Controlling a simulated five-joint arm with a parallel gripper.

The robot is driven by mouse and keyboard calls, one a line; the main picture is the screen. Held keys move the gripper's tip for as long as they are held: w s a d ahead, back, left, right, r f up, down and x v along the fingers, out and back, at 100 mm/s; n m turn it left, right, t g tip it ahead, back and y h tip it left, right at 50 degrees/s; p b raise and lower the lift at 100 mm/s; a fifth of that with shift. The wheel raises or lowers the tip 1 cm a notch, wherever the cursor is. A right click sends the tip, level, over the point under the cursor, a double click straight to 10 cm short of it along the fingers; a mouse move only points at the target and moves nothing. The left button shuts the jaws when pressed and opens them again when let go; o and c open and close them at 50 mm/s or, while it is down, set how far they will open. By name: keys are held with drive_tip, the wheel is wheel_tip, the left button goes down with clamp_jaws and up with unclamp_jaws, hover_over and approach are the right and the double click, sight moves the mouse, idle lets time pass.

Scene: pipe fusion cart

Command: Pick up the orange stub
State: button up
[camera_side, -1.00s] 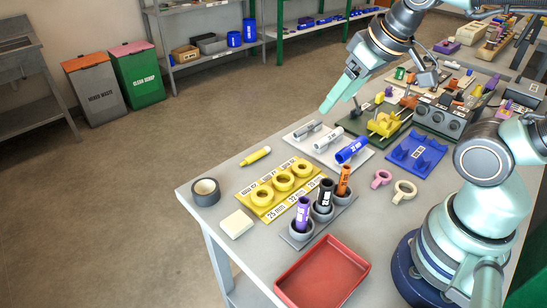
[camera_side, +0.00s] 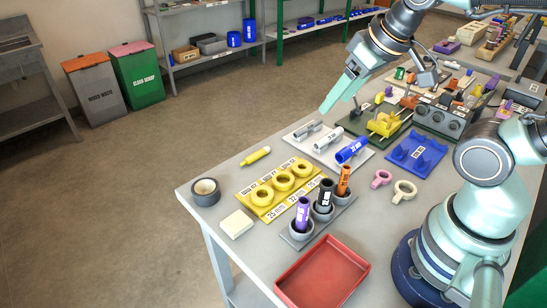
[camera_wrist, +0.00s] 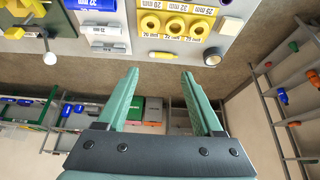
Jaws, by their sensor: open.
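The orange stub (camera_side: 343,181) stands upright in a grey round cup of a rack (camera_side: 299,239) on the bench, beside a black stub (camera_side: 325,195) and a purple stub (camera_side: 302,214). I cannot make out the orange stub in the wrist view.
A yellow plate (camera_side: 267,213) with several rings lies left of the stub rack, and a red tray (camera_side: 322,274) sits in front. A blue pipe (camera_side: 352,150) lies behind the orange stub. Pink (camera_side: 381,178) and cream (camera_side: 404,191) rings lie right of it.

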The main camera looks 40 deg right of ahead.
drive_tip(key=shift+c, duration=0.6)
drive_tip(key=d+f+m+g, duration=0.1)
drive_tip(key=f+m, duration=0.1)
drive_tip(key=m, duration=0.3)
drive_tip(key=s+d+f+m+g, duration=0.1)
drive_tip(key=f+m+g, duration=0.1)
drive_tip(key=m, duration=0.3)
drive_tip(key=s+d+f+m+g, duration=0.1)
drive_tip(key=f+m+g, duration=0.1)
drive_tip(key=f+m, duration=0.2)
drive_tip(key=shift+m, duration=0.8)
drive_tip(key=shift+s+d+f+m+g, duration=0.15)
drive_tip(key=shift+f+m, duration=0.2)
drive_tip(key=shift+m, duration=0.25)
drive_tip(key=shift+s+f+m+g, duration=0.15)
drive_tip(key=shift+f+m, duration=0.2)
drive_tip(key=shift+m, duration=0.25)
hover_over(340, 197)
drive_tip(key=shift+w+d+f, duration=0.1)
drive_tip(key=shift+d+f, duration=0.05)
drive_tip(key=shift+f, duration=1.8)
drive_tip(key=shift+w+d+f, duration=0.1)
drive_tip(key=shift+f, duration=1.9)
drive_tip(key=shift+w+d+f, duration=0.1)
drive_tip(key=shift+d+f, duration=0.05)
drive_tip(key=shift+f, duration=1.8)
